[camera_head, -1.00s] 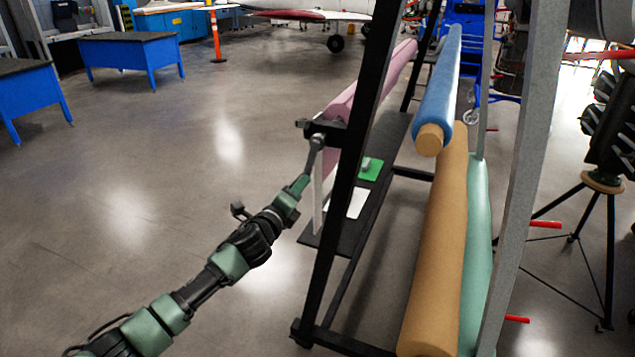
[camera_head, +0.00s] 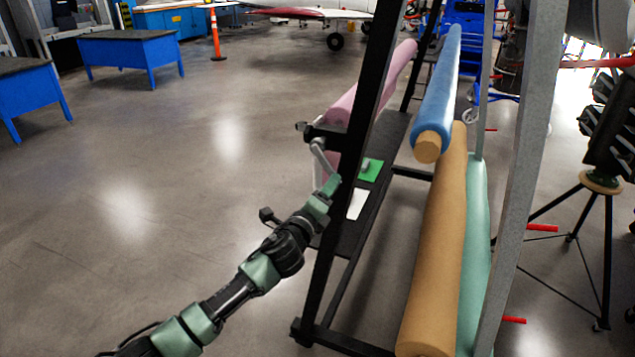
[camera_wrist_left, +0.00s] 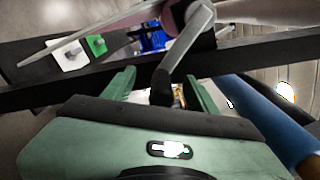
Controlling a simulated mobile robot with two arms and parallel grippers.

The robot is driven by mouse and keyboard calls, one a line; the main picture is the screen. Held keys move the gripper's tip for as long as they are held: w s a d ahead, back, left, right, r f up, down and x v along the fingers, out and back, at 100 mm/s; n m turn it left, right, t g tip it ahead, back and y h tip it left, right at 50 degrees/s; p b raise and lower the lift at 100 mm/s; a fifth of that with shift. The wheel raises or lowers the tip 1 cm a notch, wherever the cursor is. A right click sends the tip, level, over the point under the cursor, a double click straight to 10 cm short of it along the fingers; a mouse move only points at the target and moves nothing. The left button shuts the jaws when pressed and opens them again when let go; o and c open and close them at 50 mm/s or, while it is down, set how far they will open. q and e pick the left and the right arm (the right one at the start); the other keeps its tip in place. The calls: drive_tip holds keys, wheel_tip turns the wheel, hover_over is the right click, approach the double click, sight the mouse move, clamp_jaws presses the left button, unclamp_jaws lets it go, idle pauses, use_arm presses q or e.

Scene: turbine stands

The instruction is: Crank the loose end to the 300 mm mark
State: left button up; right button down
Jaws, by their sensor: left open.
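The crank (camera_head: 320,157) sits on the near end of the pink roll (camera_head: 343,108), beside the rack's black post. Its grey arm points down and slightly right from the hub. My left gripper (camera_head: 329,187) is at the handle end of the crank. In the left wrist view the crank arm (camera_wrist_left: 189,42) ends in a dark handle (camera_wrist_left: 161,88) between the two green fingers of my open left gripper (camera_wrist_left: 158,90). A pale loose edge hangs under the pink roll, mostly hidden by the crank and my gripper. No 300 mm mark is readable. My right gripper is out of view.
A dark board (camera_head: 393,137) below the roll carries a green pad (camera_head: 371,170) and a white plate (camera_head: 356,204). The black post (camera_head: 345,170) stands close to my gripper. Blue (camera_head: 440,85) and tan (camera_head: 436,240) rolls are to the right.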

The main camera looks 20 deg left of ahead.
use_arm(q)
drive_tip(key=shift+d+f, duration=0.1)
drive_tip(key=shift+s+p, duration=0.45)
drive_tip(key=shift+s, duration=0.7)
drive_tip(key=s+p, duration=0.1)
drive_tip(key=s, duration=0.4)
drive_tip(key=shift+w, duration=0.1)
